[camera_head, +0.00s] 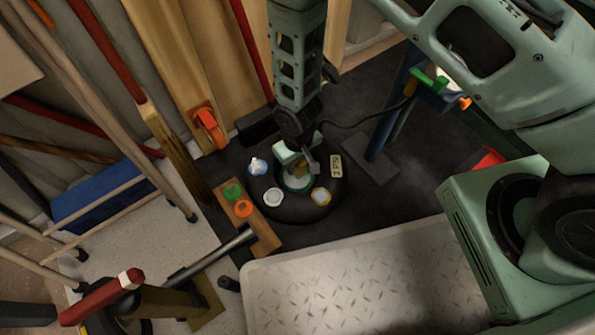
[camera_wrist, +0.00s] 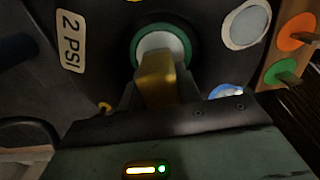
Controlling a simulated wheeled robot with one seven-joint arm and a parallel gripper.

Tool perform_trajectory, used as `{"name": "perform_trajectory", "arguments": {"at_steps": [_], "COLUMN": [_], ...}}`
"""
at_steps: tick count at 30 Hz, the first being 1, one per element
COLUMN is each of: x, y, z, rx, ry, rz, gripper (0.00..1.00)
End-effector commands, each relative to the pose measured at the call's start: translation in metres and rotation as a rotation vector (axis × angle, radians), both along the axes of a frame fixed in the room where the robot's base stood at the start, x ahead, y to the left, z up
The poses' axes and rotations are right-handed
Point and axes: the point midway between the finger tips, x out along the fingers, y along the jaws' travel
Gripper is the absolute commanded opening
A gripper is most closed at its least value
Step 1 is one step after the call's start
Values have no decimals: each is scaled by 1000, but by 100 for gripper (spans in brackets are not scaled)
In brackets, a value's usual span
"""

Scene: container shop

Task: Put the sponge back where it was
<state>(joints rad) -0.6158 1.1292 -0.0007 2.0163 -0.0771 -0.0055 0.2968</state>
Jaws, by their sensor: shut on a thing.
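My gripper (camera_head: 304,166) points down over a black round platform (camera_head: 300,212). It is shut on a yellow-brown block, the sponge (camera_wrist: 156,78), which sits between the fingers in the wrist view. The sponge shows only as a small yellow patch in the head view. Its far end overlaps a round white dish with a green rim (camera_wrist: 188,42), also seen below my gripper in the head view (camera_head: 297,187). I cannot tell whether the sponge touches the dish or hangs above it.
A wooden board (camera_head: 264,236) carries green and orange discs. A blue post (camera_head: 382,140) stands at right.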

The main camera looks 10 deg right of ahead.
Motion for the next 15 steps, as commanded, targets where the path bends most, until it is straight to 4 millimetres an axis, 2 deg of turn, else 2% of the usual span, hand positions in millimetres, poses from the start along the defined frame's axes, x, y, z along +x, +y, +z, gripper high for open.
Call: {"name": "perform_trajectory", "arguments": {"at_steps": [7,15], "x": [0,0], "y": [0,0], "z": [-34,-34], "rx": [0,0], "ry": [1,0], "rz": [1,1], "gripper": [16,16]}}
